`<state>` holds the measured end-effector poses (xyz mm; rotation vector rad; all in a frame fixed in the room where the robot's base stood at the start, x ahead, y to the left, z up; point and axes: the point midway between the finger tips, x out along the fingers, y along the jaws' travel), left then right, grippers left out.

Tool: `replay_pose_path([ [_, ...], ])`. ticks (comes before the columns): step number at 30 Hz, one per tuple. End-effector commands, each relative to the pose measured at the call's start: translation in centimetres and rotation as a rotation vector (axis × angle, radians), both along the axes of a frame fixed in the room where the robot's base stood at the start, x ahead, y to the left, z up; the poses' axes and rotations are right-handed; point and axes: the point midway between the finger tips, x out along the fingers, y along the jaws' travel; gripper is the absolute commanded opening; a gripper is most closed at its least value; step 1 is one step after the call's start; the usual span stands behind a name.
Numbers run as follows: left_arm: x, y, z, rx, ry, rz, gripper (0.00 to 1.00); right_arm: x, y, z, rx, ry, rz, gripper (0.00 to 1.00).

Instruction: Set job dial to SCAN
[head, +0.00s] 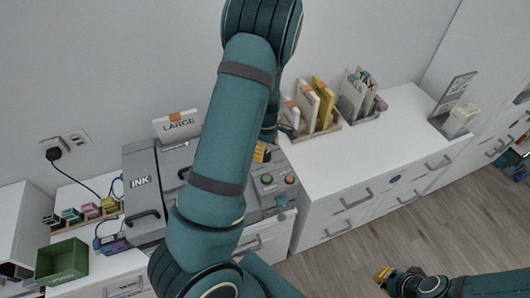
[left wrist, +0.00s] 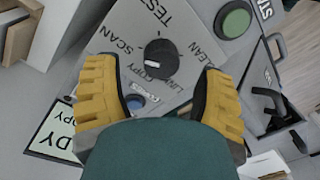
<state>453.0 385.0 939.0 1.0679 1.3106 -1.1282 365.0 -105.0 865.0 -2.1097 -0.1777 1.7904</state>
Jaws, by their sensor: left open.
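The job dial (left wrist: 160,58) is a round black knob on a grey panel in the left wrist view. In the head view my left gripper (head: 262,153) is mostly hidden by my arm, and the dial is hidden. My right gripper (head: 383,276) is low at the right, away from the desk.
The grey machine (head: 142,183) stands on the white desk (head: 345,165). A green button (left wrist: 235,20) and a blue button (left wrist: 135,102) lie near the dial. File holders (head: 318,125) stand right of the machine; a green bin (head: 62,262) is at the left.

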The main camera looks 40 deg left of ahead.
Motion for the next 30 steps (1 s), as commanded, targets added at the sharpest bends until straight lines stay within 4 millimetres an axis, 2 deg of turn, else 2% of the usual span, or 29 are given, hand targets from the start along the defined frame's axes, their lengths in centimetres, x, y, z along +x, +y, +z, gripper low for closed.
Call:
replay_pose_path([
  [6,0.4,0.0,4.7,0.001,-0.006,-0.003,0.69,0.0,0.0,0.0,0.0,0.0,0.0,0.0],
  [13,0.5,0.1,8.4,0.001,-0.005,-0.002,0.69,0.0,0.0,0.0,0.0,0.0,0.0,0.0],
  [19,0.4,0.2,9.6,0.001,-0.002,0.0,0.69,0.0,0.0,0.0,0.0,0.0,0.0,0.0],
  [30,0.4,0.1,9.7,0.001,-0.001,0.0,0.69,0.0,0.0,0.0,0.0,0.0,0.0,0.0],
])
